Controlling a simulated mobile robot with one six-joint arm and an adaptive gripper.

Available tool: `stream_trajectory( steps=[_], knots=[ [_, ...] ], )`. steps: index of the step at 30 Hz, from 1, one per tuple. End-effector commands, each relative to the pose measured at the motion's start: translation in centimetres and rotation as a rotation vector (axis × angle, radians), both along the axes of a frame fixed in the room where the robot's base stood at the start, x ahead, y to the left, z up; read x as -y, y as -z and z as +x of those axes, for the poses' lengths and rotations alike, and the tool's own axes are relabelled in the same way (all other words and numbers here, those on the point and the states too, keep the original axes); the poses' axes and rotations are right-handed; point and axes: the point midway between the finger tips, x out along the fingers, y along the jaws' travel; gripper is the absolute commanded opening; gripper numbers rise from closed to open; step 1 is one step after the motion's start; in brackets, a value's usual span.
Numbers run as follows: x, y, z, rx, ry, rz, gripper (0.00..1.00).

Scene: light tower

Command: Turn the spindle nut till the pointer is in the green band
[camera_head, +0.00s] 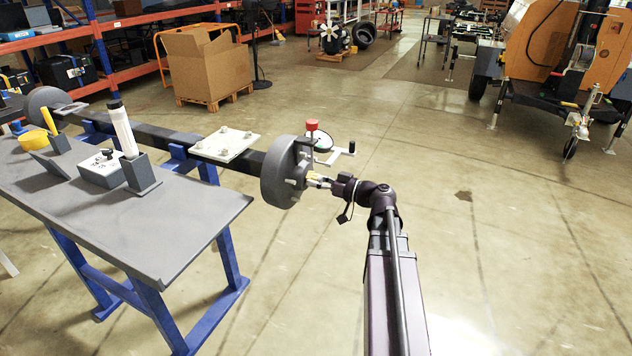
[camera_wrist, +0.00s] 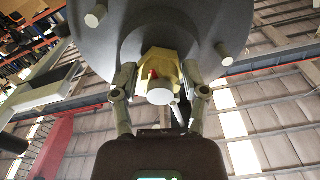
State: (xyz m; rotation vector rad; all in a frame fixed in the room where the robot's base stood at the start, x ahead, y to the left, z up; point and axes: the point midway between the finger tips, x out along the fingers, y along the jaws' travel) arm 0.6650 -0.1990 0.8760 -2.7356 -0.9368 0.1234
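The yellow spindle nut (camera_wrist: 166,60) sits at the centre of the grey hub (camera_wrist: 105,35) in the wrist view, around a pale round spindle end. In the head view the hub (camera_head: 281,172) stands at the near end of the axle beam. My gripper (camera_wrist: 160,75) has one finger on each side of the nut, its tips against the nut's flanks. It also shows in front of the hub in the head view (camera_head: 318,180).
Several studs stick out of the hub face around the nut.

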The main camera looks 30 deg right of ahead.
Motion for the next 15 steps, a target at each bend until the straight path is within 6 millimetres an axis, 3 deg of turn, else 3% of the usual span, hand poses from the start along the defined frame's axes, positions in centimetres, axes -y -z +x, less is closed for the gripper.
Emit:
stream_trajectory(
  steps=[15],
  knots=[
    [-0.16, -0.04, -0.03, -0.037, -0.004, 0.049, 0.1]
  ],
)
